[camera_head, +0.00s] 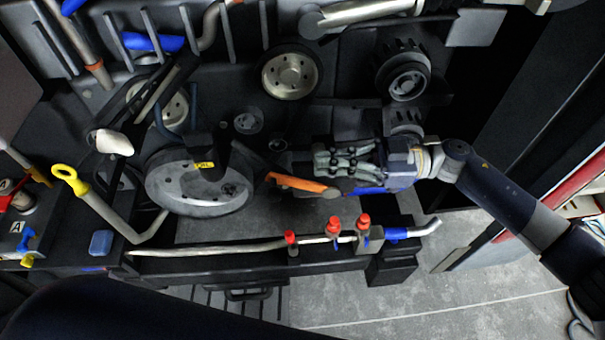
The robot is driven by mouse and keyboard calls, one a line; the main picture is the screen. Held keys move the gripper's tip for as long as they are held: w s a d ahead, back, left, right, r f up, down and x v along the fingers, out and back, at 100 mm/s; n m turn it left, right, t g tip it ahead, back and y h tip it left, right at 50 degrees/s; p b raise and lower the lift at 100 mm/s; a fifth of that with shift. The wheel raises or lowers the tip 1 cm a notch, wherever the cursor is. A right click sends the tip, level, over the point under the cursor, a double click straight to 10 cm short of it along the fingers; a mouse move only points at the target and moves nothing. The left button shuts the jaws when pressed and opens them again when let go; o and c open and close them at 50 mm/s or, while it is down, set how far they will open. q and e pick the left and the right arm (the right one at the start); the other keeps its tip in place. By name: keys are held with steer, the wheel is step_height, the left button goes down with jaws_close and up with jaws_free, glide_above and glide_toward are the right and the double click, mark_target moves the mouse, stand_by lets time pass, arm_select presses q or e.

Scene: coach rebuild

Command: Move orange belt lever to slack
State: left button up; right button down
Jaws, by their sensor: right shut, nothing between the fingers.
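The orange belt lever (300,183) lies nearly level in the middle of the engine bay, its right end at a round grey pivot beside my gripper. My right gripper (322,160) comes in from the right, its fingers closed together with nothing between them. Its fingertips are just above the right part of the lever; I cannot tell whether they touch it. A large grey pulley (200,187) with a small yellow label is left of the lever. My left gripper is not in view. No slack marking is legible.
A pale pipe with red-capped valves (333,226) runs along the front rail below the lever. More pulleys (289,72) sit behind. Grey floor is open at the lower right.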

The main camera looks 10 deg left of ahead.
steer(key=shift+w+d+r, duration=0.1)
steer(key=shift+d+r, duration=0.45)
steer(key=shift+d, duration=0.25)
